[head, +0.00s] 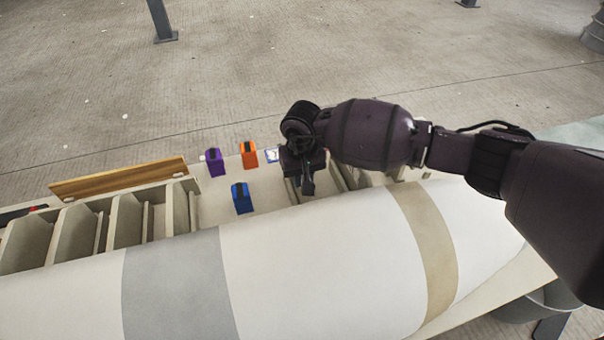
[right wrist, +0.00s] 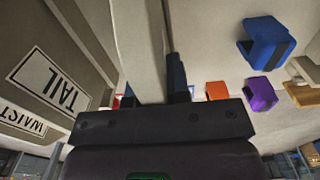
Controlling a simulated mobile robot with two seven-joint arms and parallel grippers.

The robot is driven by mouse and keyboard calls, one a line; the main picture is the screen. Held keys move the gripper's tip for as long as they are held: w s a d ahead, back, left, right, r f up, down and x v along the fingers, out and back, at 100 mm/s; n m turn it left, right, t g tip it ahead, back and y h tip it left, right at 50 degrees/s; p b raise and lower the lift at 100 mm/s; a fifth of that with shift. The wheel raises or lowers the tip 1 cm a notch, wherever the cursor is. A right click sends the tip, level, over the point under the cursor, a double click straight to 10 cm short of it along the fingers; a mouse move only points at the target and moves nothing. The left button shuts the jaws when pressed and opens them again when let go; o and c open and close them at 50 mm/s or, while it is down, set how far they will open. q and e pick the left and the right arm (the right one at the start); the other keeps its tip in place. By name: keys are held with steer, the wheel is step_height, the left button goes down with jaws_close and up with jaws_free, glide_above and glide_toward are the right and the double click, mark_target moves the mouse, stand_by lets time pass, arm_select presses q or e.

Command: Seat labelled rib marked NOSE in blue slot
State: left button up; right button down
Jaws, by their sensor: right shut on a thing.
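The blue slot block (head: 242,198) stands on the pale bench, left of my right gripper (head: 307,186). It also shows at the upper right of the right wrist view (right wrist: 265,42). In that view my right gripper (right wrist: 154,98) is shut on a pale, flat rib (right wrist: 138,45), which stands between its dark fingers. No label shows on the held rib, so I cannot tell its marking. In the head view the gripper hides most of it. Ribs labelled TAIL (right wrist: 62,85) and WAIST (right wrist: 22,118) are beside it. My left gripper is out of view.
A purple slot block (head: 216,162) and an orange one (head: 249,154) stand behind the blue one. A wooden strip (head: 120,180) and pale upright dividers (head: 125,222) are to the left. A long white mould (head: 310,270) fills the front.

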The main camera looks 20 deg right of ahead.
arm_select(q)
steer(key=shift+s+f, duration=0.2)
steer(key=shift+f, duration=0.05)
arm_select(e)
steer(key=shift+f, duration=0.7)
steer(key=c, duration=1)
jaws_free()
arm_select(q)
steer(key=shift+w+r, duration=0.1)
arm_select(e)
step_height(320, 180, up, 10)
steer(key=shift+r+p, duration=0.1)
steer(key=shift+p, duration=1)
steer(key=shift+r, duration=0.4)
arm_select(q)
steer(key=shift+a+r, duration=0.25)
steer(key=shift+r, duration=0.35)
